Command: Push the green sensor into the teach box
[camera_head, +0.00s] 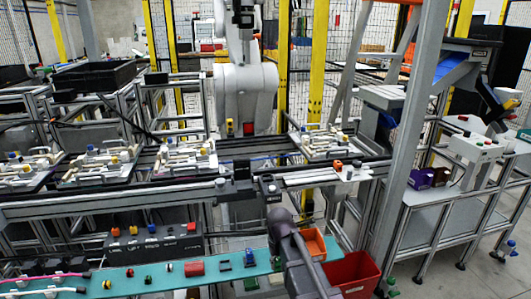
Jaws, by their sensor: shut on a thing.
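A low dark box (155,249) with pale lettering stands behind the teal strip at the lower left. It looks like the teach box, but I cannot read the lettering. Small coloured parts in orange, red and blue stand along its top. A small green part (148,280) is on the teal strip in front of it. Another green piece (250,284) shows at the strip's front edge. I cannot tell which of these, if either, is the green sensor.
The teal strip (120,284) carries several small parts, including a red block (194,269). A rail (110,205) crosses behind the dark box. Pallet fixtures (187,158) lie beyond it.

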